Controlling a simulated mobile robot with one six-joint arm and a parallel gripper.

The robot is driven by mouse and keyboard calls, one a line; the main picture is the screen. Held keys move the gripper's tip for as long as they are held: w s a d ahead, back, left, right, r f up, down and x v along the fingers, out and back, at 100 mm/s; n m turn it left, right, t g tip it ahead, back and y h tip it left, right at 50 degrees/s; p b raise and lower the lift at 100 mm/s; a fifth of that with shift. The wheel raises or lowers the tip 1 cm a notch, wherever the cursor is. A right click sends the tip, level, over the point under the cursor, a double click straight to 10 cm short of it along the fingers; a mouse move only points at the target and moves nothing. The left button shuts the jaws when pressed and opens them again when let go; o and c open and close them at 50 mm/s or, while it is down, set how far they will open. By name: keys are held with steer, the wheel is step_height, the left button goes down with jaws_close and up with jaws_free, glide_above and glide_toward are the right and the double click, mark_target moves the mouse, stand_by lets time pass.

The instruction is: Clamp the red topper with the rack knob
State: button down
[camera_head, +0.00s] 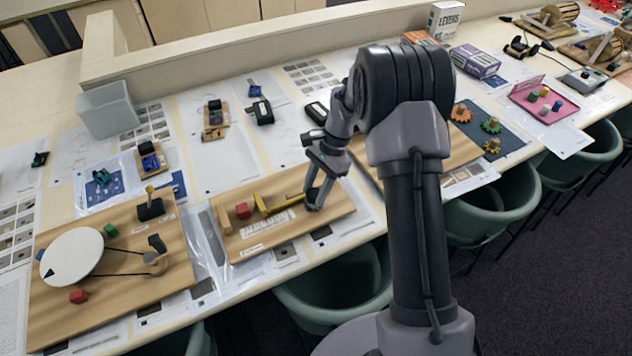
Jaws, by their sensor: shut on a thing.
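The red topper (242,210) is a small red block on a wooden board (262,240) in the middle of the table. A yellow rack (281,205) lies along the board just right of the red topper. Whether the rack touches the topper is too small to tell. A wooden block (221,218) stands left of the topper at the board's left end. My gripper (315,199) points down at the rack's right end and is shut on the rack knob there. The knob itself is hidden by the fingers.
Left stands another board with a white disc (72,255), a red block (79,296) and a green block (111,230). A dark mat with gears (491,125) lies right, past my arm. Green chairs (335,290) line the front edge.

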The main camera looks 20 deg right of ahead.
steer(key=n+g+p, duration=0.1)
steer(key=n+p, duration=0.1)
steer(key=n+h+p, duration=0.1)
steer(key=n, duration=0.2)
steer(key=shift+w+a+r+n+g+p, duration=0.1)
steer(key=shift+w+r+n+g+p, duration=0.05)
steer(key=shift+n+g+p, duration=0.2)
steer(key=n+h+p, duration=0.1)
steer(key=n, duration=0.1)
steer(key=n+g+h+p, duration=0.1)
steer(key=n, duration=0.2)
steer(key=shift+a, duration=0.15)
steer(key=n+h+p, duration=0.1)
steer(key=n, duration=0.1)
steer(key=n+h, duration=0.1)
steer(key=n, duration=0.2)
steer(key=shift+a+n+p, duration=0.15)
steer(key=shift+n+p, duration=0.2)
steer(key=n+h, duration=0.1)
steer(key=n, duration=0.2)
steer(key=n+t+h+p, duration=0.1)
steer(key=n, duration=0.2)
steer(key=shift+a, duration=0.1)
steer(key=shift+n+t, duration=0.3)
steer(key=shift+t, duration=0.05)
steer(key=c, duration=0.9)
jaws_free()
